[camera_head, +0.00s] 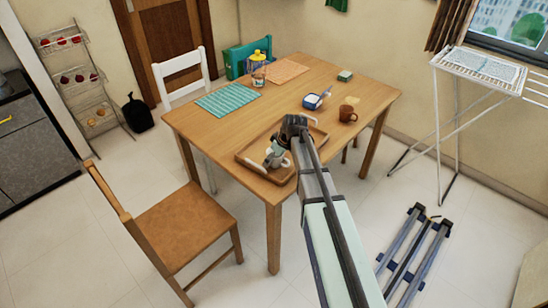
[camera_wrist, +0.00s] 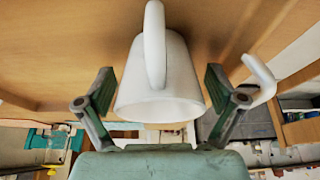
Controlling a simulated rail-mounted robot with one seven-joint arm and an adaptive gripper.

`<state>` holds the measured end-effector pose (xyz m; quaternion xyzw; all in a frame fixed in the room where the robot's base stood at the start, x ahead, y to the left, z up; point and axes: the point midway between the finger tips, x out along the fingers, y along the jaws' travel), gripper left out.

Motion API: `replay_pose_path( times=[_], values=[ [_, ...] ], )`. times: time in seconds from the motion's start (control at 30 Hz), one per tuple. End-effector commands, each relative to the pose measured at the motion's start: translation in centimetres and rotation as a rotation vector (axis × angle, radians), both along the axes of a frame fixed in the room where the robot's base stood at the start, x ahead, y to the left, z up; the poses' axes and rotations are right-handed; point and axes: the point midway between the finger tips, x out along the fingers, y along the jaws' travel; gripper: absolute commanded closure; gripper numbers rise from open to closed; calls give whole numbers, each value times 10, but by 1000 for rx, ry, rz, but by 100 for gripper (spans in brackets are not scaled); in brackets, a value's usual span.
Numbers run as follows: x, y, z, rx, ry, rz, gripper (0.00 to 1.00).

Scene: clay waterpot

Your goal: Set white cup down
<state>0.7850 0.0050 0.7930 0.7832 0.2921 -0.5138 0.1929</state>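The white cup (camera_wrist: 160,75) is in the middle of the wrist view, handle facing the camera and rim toward my gripper's palm. My gripper (camera_wrist: 160,92) has one finger on each side of the cup. The fingers are spread, with narrow gaps showing beside the cup's wall. In the head view, the cup (camera_head: 284,162) shows small and partly hidden by my gripper (camera_head: 275,156), over the front of the wooden tray (camera_head: 247,158). Whether the cup's base touches the tray is hard to tell.
The tray has white handles (camera_head: 257,168) and stands near the table's front edge. A brown mug (camera_head: 347,114), a blue-and-white container (camera_head: 312,101) and a green placemat (camera_head: 229,99) are farther back. A wooden chair (camera_head: 185,225) stands at the front left.

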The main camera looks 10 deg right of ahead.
Motion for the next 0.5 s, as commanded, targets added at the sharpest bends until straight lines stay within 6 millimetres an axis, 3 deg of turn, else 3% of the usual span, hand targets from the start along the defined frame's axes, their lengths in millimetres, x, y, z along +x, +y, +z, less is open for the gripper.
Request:
replay_pose_path(
  times=[0.27,0.5],
  values=[
    [0,0,1,0,0,0,4],
    [-3,-3,14,0,-1,0,4]
  ],
)
